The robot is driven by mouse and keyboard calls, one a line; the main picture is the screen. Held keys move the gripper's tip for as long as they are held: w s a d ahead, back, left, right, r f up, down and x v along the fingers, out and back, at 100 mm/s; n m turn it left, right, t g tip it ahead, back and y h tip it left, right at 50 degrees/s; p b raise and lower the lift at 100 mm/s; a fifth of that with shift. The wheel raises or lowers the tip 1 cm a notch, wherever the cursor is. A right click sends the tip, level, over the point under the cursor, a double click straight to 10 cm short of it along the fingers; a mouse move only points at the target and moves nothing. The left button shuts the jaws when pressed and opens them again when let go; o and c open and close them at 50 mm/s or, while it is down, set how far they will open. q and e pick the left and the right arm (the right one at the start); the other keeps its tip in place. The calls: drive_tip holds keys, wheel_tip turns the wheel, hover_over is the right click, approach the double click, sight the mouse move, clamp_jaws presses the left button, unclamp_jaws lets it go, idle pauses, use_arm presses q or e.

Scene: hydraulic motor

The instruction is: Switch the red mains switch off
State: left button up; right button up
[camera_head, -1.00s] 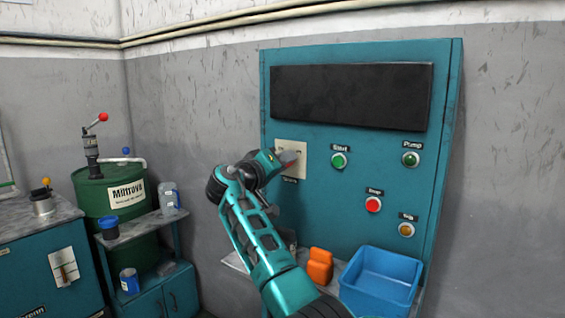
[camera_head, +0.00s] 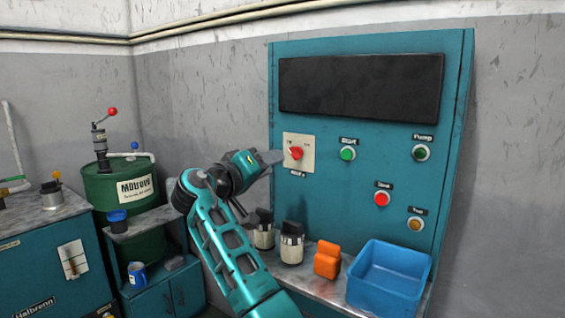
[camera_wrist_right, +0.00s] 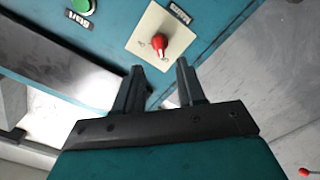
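My right gripper (camera_head: 272,157) is just left of the plate in the head view, apart from the knob. In the right wrist view my right gripper (camera_wrist_right: 160,75) has its two fingers spread with nothing between them, and the knob lies beyond the fingertips. The knob's pointer looks tilted, but its exact setting is too small to read. My left gripper is not in view.
The panel also carries a green button (camera_head: 347,153), another green button (camera_head: 421,152), a red button (camera_head: 381,199) and a yellow button (camera_head: 415,224). Below stand dark-topped jars (camera_head: 291,247), an orange container (camera_head: 327,262) and a blue bin (camera_head: 389,276). A green drum (camera_head: 120,188) stands left.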

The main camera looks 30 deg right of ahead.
drive_tip(key=shift+v, duration=2.05)
